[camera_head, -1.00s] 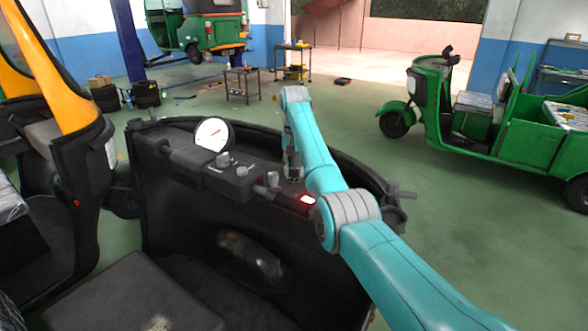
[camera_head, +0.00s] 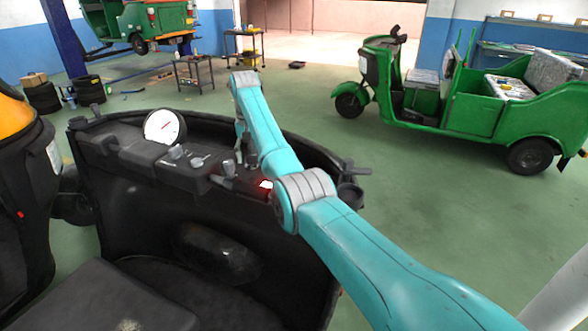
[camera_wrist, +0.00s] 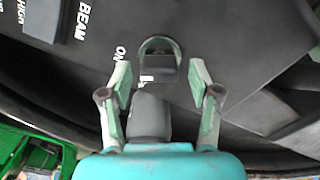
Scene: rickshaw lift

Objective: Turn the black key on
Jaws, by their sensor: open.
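In the wrist view, the black key (camera_wrist: 158,64) is a dark block with a grey rounded rim behind it, set in the dark dash panel next to the white word ON. My gripper (camera_wrist: 160,76) is open, with one finger on each side of the key and gaps to it. A grey rounded part (camera_wrist: 149,118) sits between the fingers, below the key in the picture. In the head view, my gripper (camera_head: 246,160) is over the right part of the black dashboard (camera_head: 135,160). There it is small and the key cannot be made out.
The dash carries a white dial (camera_head: 165,127), several grey knobs and a red light (camera_head: 266,184). A raised block (camera_wrist: 60,18) marked HIGH and BEAM is at the wrist view's upper left. A green rickshaw (camera_head: 475,100) stands at the right. Open floor lies between.

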